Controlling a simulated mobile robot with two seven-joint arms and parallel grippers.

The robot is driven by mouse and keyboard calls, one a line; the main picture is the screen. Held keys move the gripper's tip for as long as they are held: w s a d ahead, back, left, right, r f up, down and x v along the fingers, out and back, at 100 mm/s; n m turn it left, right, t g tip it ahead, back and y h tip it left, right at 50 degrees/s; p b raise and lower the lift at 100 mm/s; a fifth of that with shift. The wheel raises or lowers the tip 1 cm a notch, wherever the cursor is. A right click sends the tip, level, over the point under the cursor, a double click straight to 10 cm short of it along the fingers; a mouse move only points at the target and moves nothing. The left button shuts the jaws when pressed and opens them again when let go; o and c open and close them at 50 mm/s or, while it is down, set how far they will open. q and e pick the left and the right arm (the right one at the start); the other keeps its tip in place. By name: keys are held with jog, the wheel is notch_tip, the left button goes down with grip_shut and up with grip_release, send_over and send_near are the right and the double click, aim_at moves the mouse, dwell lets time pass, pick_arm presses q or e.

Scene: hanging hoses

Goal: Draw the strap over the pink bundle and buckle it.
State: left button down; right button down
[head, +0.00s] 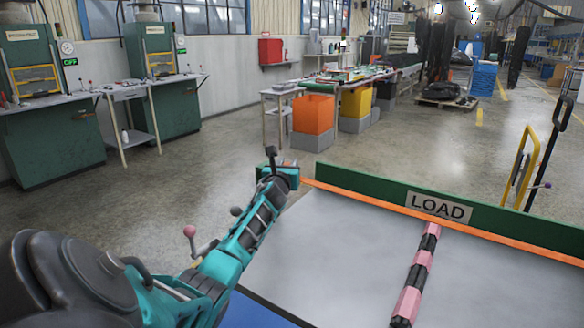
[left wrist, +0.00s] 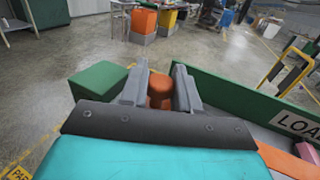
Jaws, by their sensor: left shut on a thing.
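The pink bundle (head: 416,272), pink with black bands, lies on the grey table top, running from the front edge toward the LOAD sign. An orange strap-like band (head: 360,197) runs along the foot of the green board; it also shows in the left wrist view (left wrist: 285,161). My left gripper (head: 276,166) is at the left end of that band, beyond the table's far left corner. In the left wrist view its fingers (left wrist: 160,90) are shut on an orange-brown piece, which looks like the strap's end. I cannot make out a buckle. My right gripper is out of view.
A green board (head: 350,179) with a LOAD sign (head: 438,207) stands along the table's far edge. A green block (left wrist: 98,80) is left of my left gripper. A yellow handle (head: 521,168) stands behind the board. The table top (head: 335,245) left of the bundle is bare.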

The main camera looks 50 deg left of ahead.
pick_arm(q)
jog(key=a, duration=0.2)
jog(key=shift+s+a+r, duration=0.2)
jog(key=shift+s+a, duration=0.1)
jog(key=shift+s, duration=0.05)
jog(key=shift+a+r, duration=0.15)
jog(key=shift+s, duration=0.1)
jog(key=c, duration=0.9)
grip_release()
jog(key=shift+a, duration=0.15)
jog(key=shift+s+d+f, duration=0.1)
jog(key=shift+d+f, duration=0.1)
jog(key=p+v, duration=0.2)
jog(key=v, duration=1)
jog(key=shift+s+r, duration=0.2)
jog(key=shift+s, duration=0.1)
